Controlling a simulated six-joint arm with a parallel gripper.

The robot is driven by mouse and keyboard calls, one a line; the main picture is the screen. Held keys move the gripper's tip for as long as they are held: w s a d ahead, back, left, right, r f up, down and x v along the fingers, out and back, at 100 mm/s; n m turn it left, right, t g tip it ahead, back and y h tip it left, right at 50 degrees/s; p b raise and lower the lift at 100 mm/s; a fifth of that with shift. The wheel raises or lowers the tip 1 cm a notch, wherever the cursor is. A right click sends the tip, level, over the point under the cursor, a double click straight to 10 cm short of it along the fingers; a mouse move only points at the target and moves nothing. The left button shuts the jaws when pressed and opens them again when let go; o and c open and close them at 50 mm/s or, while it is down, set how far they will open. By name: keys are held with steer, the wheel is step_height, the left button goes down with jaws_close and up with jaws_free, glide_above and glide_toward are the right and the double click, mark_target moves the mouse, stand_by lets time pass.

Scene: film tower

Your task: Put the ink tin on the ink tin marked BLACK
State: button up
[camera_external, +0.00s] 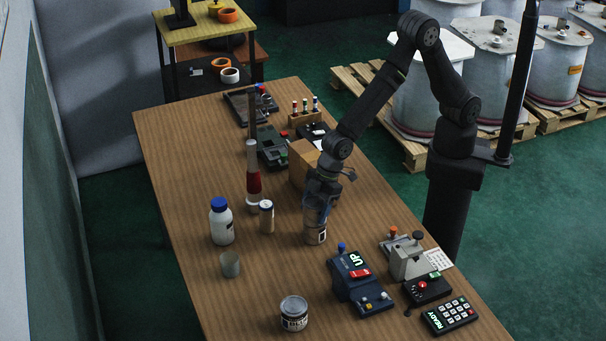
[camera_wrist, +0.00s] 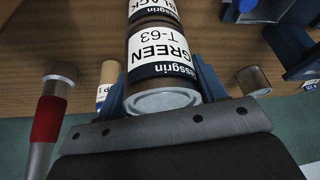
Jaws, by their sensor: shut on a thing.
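My gripper (camera_external: 320,200) is shut on an ink tin (camera_wrist: 162,62), whose white label reads GREEN T-63 in the wrist view. My fingers stand on either side of that tin. The ink tin marked BLACK (camera_wrist: 143,10) shows just beyond its far end, partly cut off by the frame edge. In the external view the BLACK tin (camera_external: 315,236) stands upright on the table directly below my gripper. The held tin lies in line above it and is mostly hidden by my fingers there. I cannot tell whether the two tins touch.
A red-and-white column (camera_external: 253,180) and a small pale-topped can (camera_external: 266,217) stand left of my gripper. A blue-capped bottle (camera_external: 221,222), grey cup (camera_external: 230,264) and another tin (camera_external: 294,314) stand nearer. A blue device (camera_external: 358,285) is at right. A cardboard box (camera_external: 301,165) is behind.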

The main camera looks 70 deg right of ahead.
steer(key=shift+f, duration=0.1)
steer(key=o, duration=1.2)
steer(key=shift+d+r, duration=0.1)
steer(key=shift+r, duration=0.4)
steer(key=v, duration=1.1)
steer(key=shift+s+r, duration=0.1)
